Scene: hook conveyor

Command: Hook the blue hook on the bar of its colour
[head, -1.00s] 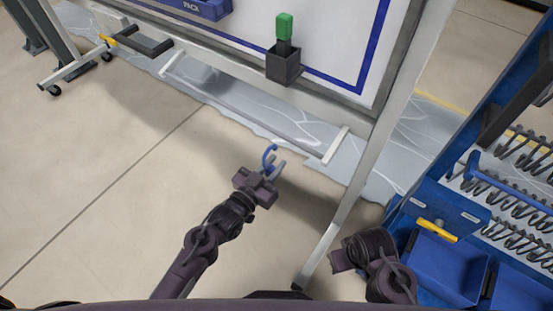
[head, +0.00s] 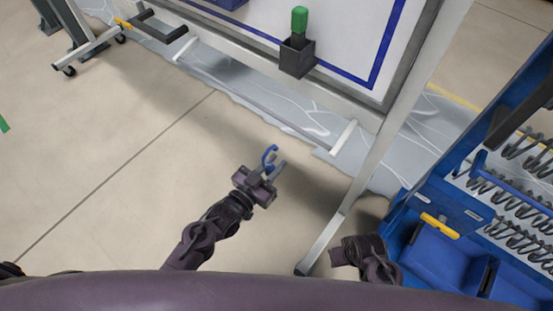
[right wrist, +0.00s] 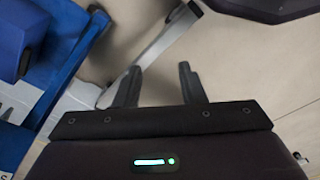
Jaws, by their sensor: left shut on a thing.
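The blue hook (head: 268,156) is in my left gripper (head: 270,172), near the middle of the head view. The gripper is shut on it, and the hook's curved end sticks up past the fingers. It is held over bare floor, in front of the whiteboard stand. My right gripper (right wrist: 157,82) shows in the right wrist view with its two fingers apart and nothing between them. In the head view it is only partly seen, low and right of the middle. I cannot make out a bar that is clearly the blue hook's own.
A whiteboard (head: 335,25) on a metal stand (head: 345,190) fills the upper middle. A black holder (head: 297,58) with a green-topped thing hangs on it. A blue rack (head: 445,200) with grey hooks (head: 510,205) stands at the right. Open floor (head: 110,190) lies to the left.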

